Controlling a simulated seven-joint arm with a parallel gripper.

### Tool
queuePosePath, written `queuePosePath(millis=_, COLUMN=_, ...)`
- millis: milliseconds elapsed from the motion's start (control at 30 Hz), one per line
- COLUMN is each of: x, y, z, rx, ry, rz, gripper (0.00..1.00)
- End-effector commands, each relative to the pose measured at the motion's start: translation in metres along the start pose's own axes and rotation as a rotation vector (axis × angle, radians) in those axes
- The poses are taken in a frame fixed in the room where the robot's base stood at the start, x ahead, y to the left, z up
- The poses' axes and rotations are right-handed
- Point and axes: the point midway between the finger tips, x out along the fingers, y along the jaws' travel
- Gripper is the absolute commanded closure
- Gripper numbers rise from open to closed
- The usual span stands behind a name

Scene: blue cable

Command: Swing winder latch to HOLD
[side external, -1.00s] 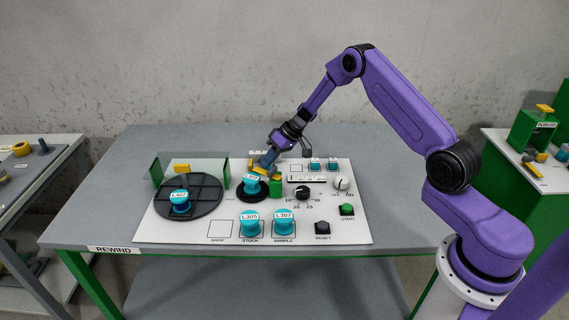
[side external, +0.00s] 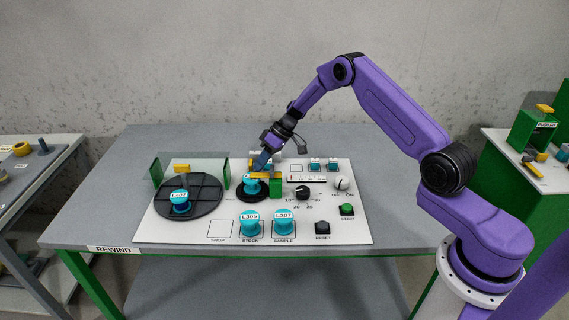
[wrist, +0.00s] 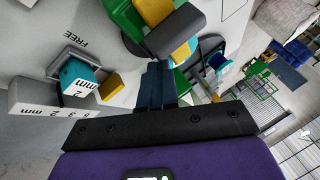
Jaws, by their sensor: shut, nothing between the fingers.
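The winder latch is a yellow arm (side external: 264,175) on a green block (side external: 276,187), at the right of the dark round winder (side external: 246,193) on the white panel. The arm lies about level across the picture, above the winder's teal spool. My gripper (side external: 260,164) is shut and empty, with its fingertips close beside the yellow arm. In the wrist view my shut fingers (wrist: 157,75) point at a dark grey rounded part (wrist: 176,36) with yellow and green parts around it. Whether they touch it I cannot tell. The word FREE shows on the panel there; no HOLD label is readable.
A larger dark turntable (side external: 188,202) with a teal spool and a clear screen stands at the left. Teal spools L305 (side external: 250,229) and L307 (side external: 284,228) stand in front. A black dial (side external: 302,193), a white knob (side external: 341,184) and a green START button (side external: 347,210) lie right.

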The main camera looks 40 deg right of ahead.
Motion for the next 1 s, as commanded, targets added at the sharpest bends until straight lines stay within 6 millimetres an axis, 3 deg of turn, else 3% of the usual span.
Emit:
queuePosePath(millis=500, x=0.000, y=0.002, z=-0.001, rx=0.000, ry=0.000, rz=0.000, gripper=1.00)
queuePosePath(millis=933, x=-0.009, y=0.036, z=-0.017, rx=0.000, ry=0.002, rz=0.001, gripper=1.00)
queuePosePath(millis=1000, x=-0.025, y=0.039, z=-0.022, rx=-0.001, ry=0.005, rz=0.003, gripper=1.00)
